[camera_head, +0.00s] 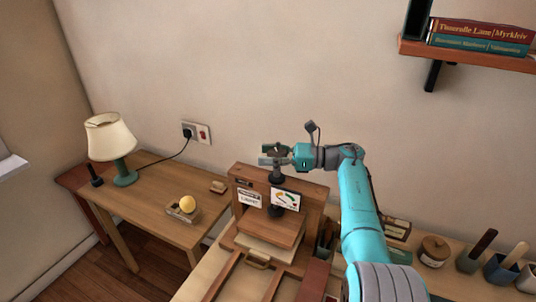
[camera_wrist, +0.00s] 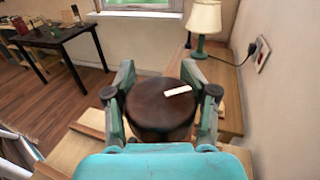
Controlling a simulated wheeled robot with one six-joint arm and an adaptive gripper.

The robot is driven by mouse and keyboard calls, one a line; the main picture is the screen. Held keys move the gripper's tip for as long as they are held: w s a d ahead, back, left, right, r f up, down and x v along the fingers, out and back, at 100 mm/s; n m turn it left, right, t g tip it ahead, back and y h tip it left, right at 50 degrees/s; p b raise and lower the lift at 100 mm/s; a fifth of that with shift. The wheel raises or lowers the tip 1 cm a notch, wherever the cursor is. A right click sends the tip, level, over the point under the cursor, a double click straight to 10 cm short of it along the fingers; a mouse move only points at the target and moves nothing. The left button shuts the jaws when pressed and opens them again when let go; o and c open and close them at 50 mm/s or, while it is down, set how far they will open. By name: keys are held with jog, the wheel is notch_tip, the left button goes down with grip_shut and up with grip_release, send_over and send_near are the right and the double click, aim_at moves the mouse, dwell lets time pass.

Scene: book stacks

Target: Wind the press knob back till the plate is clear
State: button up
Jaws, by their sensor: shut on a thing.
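The wooden book press (camera_head: 314,209) stands on the bench, with a dark screw and knob on top of its crossbeam. The press plate (camera_head: 270,232) is a wooden block low inside the frame, over a pale layer. My gripper (camera_head: 270,154) is at the top of the screw. In the wrist view, the dark brown round press knob (camera_wrist: 160,112) with a white mark sits between the two fingers of my gripper (camera_wrist: 163,100), which is shut on it. A dial card (camera_head: 285,200) and a lettered label (camera_head: 249,197) are on the press front. The plate's underside is hard to see.
At right stand a lidded jar (camera_head: 433,252) and pots with tools (camera_head: 503,268). A wall shelf (camera_head: 470,55) holds books.

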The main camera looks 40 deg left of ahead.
aim_at(269, 152)
jog(key=shift+d+f, duration=0.15)
jog(key=shift+f, duration=0.4)
jog(key=o, duration=1)
jog(key=shift+w, duration=0.1)
jog(key=shift+c, duration=0.2)
jog(key=shift+r, duration=0.25)
jog(key=shift+r, duration=0.15)
jog(key=shift+r, duration=0.35)
notch_tip(269, 152, up, 9)
jog(key=shift+f, duration=0.1)
